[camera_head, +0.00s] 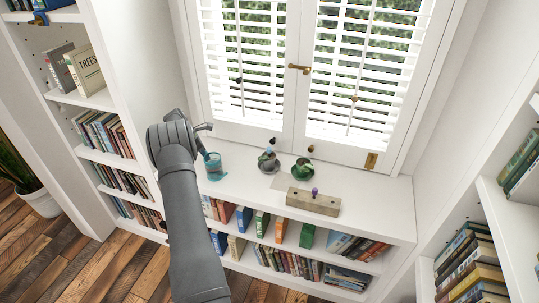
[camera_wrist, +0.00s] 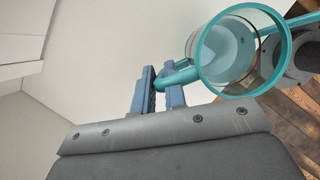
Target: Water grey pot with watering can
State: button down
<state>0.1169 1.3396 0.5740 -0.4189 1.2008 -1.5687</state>
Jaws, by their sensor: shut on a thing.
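My gripper (camera_wrist: 160,75) has blue fingers shut on the handle of the teal watering can (camera_wrist: 236,85). The can's clear body and round rim fill the upper right of the wrist view, with pale blue water inside. In the head view the can (camera_head: 214,168) is just right of my wrist, over the left end of the white sill; I cannot tell whether it touches the sill. The grey pot (camera_head: 267,163) stands right of the can, apart from it, with a small plant. My fingers are mostly hidden in the head view.
A green pot (camera_head: 302,169) stands right of the grey pot. A wooden block (camera_head: 313,202) with a purple knob lies in front of them on the sill (camera_head: 372,200). Shuttered windows (camera_head: 300,70) rise behind. Bookshelves flank the sill and lie under it.

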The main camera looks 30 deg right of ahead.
jog(key=w+d+n, duration=0.1)
jog(key=d, duration=0.1)
jog(key=w+d+n+t, duration=0.1)
jog(key=w+d+n, duration=0.1)
jog(key=w+d+n+t, duration=0.1)
jog(key=w+d+n, duration=0.1)
jog(key=shift+w+d+r, duration=0.1)
jog(key=shift+d+r, duration=0.15)
jog(key=shift+r, duration=0.05)
jog(key=shift+w+d+r+n+t+y, duration=0.1)
jog(key=shift+w+d+n+t+y, duration=0.05)
jog(key=shift+w+d+n, duration=0.25)
jog(key=shift+w+d+r+n+t+y, duration=0.15)
jog(key=shift+d+n, duration=0.15)
jog(key=shift+d, duration=0.15)
jog(key=shift+f, duration=0.1)
jog(key=shift+s+d+r+m+t+y, duration=0.4)
jog(key=shift+s+d+r+t+y, duration=0.7)
jog(key=shift+r+t+y, duration=0.15)
jog(key=shift+s+d+r, duration=0.15)
jog(key=shift+s+d, duration=0.05)
jog(key=shift+r, duration=0.15)
jog(key=shift+s+d+r+t, duration=0.1)
jog(key=shift+r+t, duration=0.15)
jog(key=shift+r, duration=0.2)
